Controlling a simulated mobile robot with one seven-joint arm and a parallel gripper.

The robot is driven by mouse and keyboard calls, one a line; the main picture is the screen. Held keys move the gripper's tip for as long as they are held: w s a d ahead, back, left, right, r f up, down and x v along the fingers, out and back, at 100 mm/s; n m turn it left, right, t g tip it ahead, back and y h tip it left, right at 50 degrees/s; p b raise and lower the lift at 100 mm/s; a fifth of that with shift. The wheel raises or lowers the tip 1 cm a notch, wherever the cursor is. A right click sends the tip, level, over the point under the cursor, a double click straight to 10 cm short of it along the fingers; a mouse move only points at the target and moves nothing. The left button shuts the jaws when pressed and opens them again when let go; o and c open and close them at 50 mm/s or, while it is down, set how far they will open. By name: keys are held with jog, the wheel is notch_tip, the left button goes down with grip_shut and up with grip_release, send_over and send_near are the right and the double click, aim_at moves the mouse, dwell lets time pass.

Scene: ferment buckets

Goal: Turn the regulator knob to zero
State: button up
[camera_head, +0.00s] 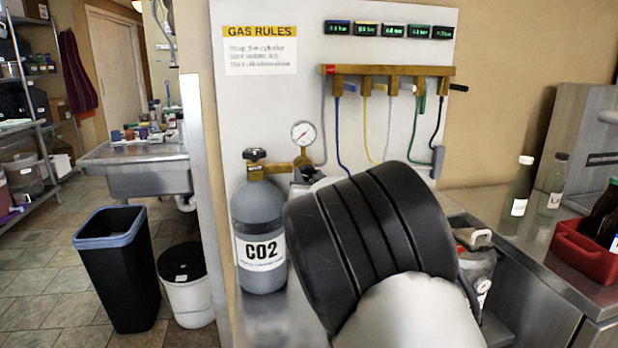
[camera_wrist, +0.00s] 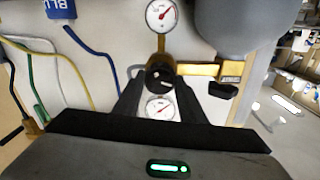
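The regulator knob (camera_wrist: 160,76) is small, round and black with a light mark. In the wrist view it sits on the brass regulator body (camera_wrist: 198,69), between two dial gauges. One gauge (camera_wrist: 161,15) has a red needle off to one side; the other gauge (camera_wrist: 160,107) shows between my fingers. My gripper (camera_wrist: 159,86) is open, with one dark finger on each side of the knob at its tips. I cannot tell whether they touch it. In the head view my arm hides the knob; one gauge (camera_head: 304,134) shows above it.
The grey CO2 cylinder (camera_head: 259,225) with its black valve handle (camera_head: 254,154) stands just left of my arm. A brass manifold (camera_head: 388,70) with coloured hoses hangs on the panel above. Bottles (camera_head: 519,187) and a red crate (camera_head: 590,250) stand on the right counter.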

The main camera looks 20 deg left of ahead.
jog(key=shift+f+n+b, duration=0.1)
jog(key=shift+n+b, duration=0.25)
jog(key=shift+n, duration=0.05)
jog(key=shift+n+b, duration=0.4)
jog(key=shift+n, duration=0.2)
jog(key=n, duration=0.3)
jog(key=shift+b, duration=0.35)
jog(key=n, duration=0.7)
jog(key=shift+a+n, duration=0.1)
jog(key=shift+n, duration=0.3)
jog(key=n, duration=0.4)
jog(key=shift+f+n, duration=0.1)
jog(key=shift+n, duration=0.2)
jog(key=shift+n+y, duration=0.4)
jog(key=shift+n, duration=1.7)
